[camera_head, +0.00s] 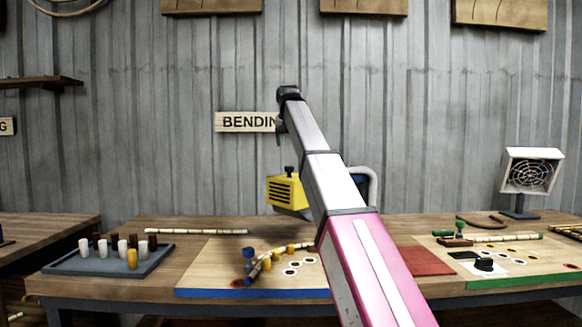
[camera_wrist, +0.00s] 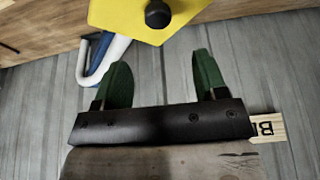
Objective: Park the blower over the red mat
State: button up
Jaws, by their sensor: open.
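A yellow box-shaped unit with a slatted front, which looks like the blower (camera_head: 285,192), is at the back of the bench, partly hidden by my arm. A black knob (camera_head: 290,170) stands on its top. In the wrist view its yellow top (camera_wrist: 125,14) and the knob (camera_wrist: 158,14) lie just beyond my fingertips. My gripper (camera_wrist: 160,60) has two green fingers, spread apart and empty, with the knob roughly in line with the gap. In the head view the gripper (camera_head: 280,138) is above the unit. The red mat (camera_head: 428,262) lies flat on the bench to the right of my arm, looking bare.
A curved white and blue piece (camera_head: 367,180) shows behind my arm. A grey tray (camera_head: 105,260) with several pegs sits left. A board with a bent cane (camera_head: 265,262) lies front middle. Rattan pieces and tools lie right, below a white grilled device (camera_head: 532,172) on a stand.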

jog(key=x, duration=1)
jog(key=shift+w+d+f, duration=0.1)
jog(key=shift+w+f, duration=0.05)
jog(key=shift+f, duration=0.2)
